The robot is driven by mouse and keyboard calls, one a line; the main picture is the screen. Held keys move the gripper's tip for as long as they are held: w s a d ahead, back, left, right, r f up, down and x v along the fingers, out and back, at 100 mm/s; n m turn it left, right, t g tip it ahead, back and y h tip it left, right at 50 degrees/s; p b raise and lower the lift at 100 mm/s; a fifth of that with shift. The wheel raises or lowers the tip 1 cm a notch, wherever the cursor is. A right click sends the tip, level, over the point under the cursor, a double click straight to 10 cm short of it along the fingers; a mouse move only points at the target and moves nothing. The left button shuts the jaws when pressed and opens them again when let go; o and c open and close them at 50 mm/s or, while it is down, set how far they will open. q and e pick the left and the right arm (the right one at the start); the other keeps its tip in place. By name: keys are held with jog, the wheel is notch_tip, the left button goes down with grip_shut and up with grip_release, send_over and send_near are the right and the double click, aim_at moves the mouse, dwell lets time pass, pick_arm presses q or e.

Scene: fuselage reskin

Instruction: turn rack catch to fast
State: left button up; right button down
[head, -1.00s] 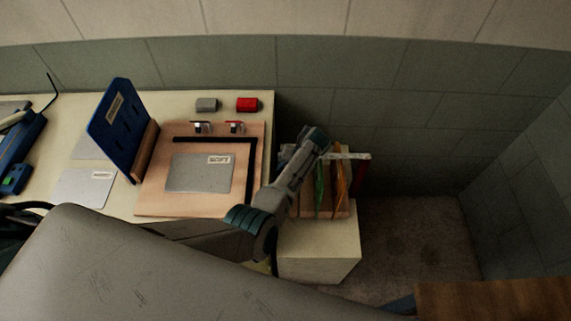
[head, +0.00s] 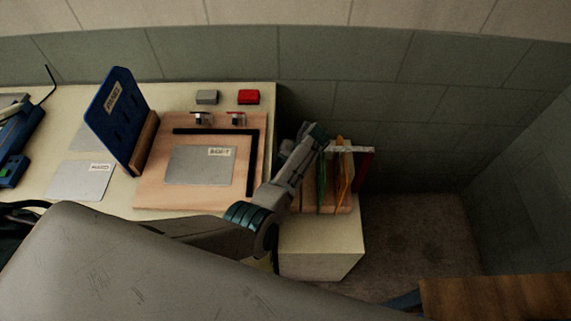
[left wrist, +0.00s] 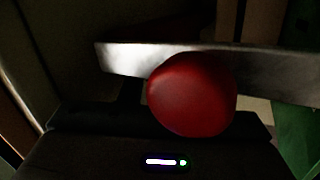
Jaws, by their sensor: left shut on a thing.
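The rack (head: 344,205) stands at the right end of the bench and holds upright green, orange and red sheets. A pale metal bar (head: 352,149), apparently the rack catch, lies across its top. In the left wrist view the bar (left wrist: 125,59) crosses the picture, with a round red knob (left wrist: 192,95) in front of it. My left gripper (head: 316,130) is at the bar's left end, shut on the catch's red knob. Its fingertips are dark and hard to make out. The knob is hidden in the head view. My right gripper is not in view.
On the bench, a wooden board (head: 150,195) carries a labelled grey sheet (head: 195,168) and a black angle strip. A blue panel (head: 117,120) stands to its left. Grey (head: 207,97) and red (head: 249,97) blocks lie behind. Floor right of the rack is clear.

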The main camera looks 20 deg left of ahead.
pick_arm(q)
jog(key=shift+d+f+g+y, duration=0.2)
jog(key=shift+g+y, duration=0.1)
jog(key=shift+y, duration=0.3)
jog(key=shift+f+y+b, duration=0.1)
jog(key=shift+y+b, duration=0.3)
jog(key=shift+d+f+y+b, duration=0.1)
jog(key=shift+y+b, duration=0.4)
jog(key=shift+b, duration=0.1)
jog(key=shift+g+y, duration=0.3)
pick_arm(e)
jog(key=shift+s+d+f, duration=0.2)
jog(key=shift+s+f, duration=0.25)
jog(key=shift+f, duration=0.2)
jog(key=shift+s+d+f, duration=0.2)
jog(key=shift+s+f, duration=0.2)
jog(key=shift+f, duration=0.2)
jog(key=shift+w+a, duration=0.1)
pick_arm(q)
jog(key=o, duration=0.7)
jog(key=shift+d+r, duration=0.1)
jog(key=shift+r, duration=0.1)
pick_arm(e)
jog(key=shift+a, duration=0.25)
pick_arm(q)
jog(key=shift+r, duration=0.1)
